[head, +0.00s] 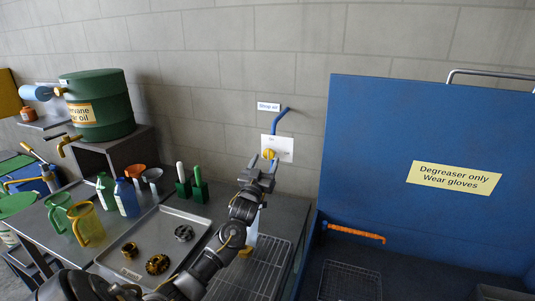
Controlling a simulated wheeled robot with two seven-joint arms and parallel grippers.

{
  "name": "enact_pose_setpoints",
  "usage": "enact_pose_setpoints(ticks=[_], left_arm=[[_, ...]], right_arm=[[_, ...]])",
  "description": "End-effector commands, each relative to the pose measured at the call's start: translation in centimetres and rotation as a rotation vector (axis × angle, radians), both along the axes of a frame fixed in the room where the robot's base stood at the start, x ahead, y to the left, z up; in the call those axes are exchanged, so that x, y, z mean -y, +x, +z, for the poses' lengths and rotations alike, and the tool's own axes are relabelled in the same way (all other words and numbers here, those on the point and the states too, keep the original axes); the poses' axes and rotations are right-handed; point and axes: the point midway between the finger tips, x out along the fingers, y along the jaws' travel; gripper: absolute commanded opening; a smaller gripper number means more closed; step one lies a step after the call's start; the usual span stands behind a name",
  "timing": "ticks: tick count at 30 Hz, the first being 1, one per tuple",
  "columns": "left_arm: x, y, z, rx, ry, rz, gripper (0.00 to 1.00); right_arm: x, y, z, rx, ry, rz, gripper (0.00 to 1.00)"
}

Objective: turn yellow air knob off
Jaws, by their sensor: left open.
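The yellow air knob (269,154) sits on a white plate (286,147) on the block wall, below a small "Shop air" label (269,106). I cannot tell whether the fingers touch the knob. Part of the knob's lower side is hard to make out behind the fingers. My right gripper is not in view.
A blue "Degreaser only" panel (380,150) stands to the right. A green oil drum (112,120) stands at left.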

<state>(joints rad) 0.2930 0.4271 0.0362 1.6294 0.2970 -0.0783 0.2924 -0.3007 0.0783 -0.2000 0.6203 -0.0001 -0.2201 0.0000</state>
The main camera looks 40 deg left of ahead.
Motion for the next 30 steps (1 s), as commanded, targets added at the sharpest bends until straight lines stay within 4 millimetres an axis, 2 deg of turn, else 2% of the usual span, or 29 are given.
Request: enact_pose_setpoints(ticks=[1,6,17,27,30], left_arm=[[-0.3,0.7,0.6,0.0,0.001,0.001,0.59],[-0.6,2.1,1.0,-0.001,0.002,-0.001,0.59],[-0.7,2.5,1.0,0.0,0.001,-0.002,0.59],[-0.7,2.5,1.0,0.0,0.001,-0.002,0.15],[-0.7,2.5,1.0,-0.001,0.003,-0.002,0.15]], right_arm=[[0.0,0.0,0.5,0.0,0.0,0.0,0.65],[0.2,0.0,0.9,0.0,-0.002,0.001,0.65],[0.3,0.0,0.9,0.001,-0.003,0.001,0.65],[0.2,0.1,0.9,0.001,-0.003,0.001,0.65],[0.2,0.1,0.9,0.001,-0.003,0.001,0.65]])
